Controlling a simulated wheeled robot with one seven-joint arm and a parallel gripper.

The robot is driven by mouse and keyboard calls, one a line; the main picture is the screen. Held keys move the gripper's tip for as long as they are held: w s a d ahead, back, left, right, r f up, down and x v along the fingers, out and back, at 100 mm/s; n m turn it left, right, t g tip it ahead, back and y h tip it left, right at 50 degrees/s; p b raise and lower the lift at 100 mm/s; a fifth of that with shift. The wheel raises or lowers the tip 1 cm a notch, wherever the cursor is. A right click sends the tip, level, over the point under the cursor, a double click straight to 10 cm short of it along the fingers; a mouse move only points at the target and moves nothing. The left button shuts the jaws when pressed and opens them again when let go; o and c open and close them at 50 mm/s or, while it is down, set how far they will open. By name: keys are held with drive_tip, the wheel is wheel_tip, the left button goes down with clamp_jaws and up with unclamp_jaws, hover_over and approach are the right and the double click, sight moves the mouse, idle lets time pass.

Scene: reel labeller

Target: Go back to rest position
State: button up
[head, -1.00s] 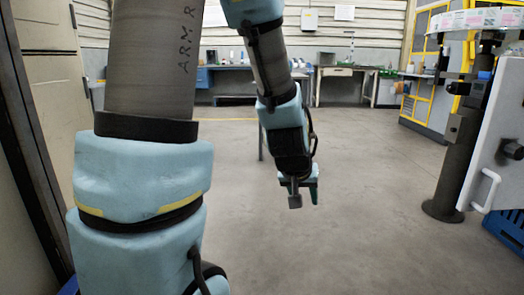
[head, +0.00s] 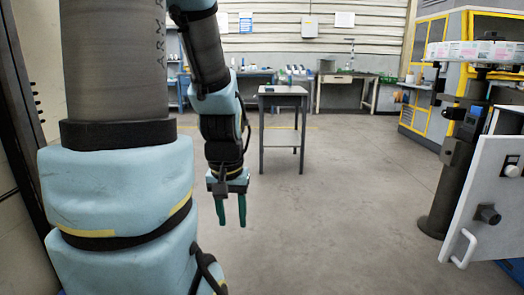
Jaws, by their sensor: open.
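My gripper (head: 231,222) hangs pointing down from my arm, left of the middle of the head view. Its two green fingers are apart with nothing between them. It is over open floor, clear of the furniture. My arm's blue and grey links fill the left side of the view.
A small grey table (head: 283,92) stands on the floor beyond my gripper. Workbenches (head: 345,76) line the back wall. At right are a dark post (head: 447,190), a white panel with a handle (head: 485,190), a reel with labels (head: 478,51) and a yellow-framed machine (head: 428,60). The middle floor is clear.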

wheel_tip(320, 180, up, 20)
drive_tip(key=p, duration=1.7)
drive_tip(key=shift+f, duration=0.15)
drive_tip(key=shift+o, duration=0.2)
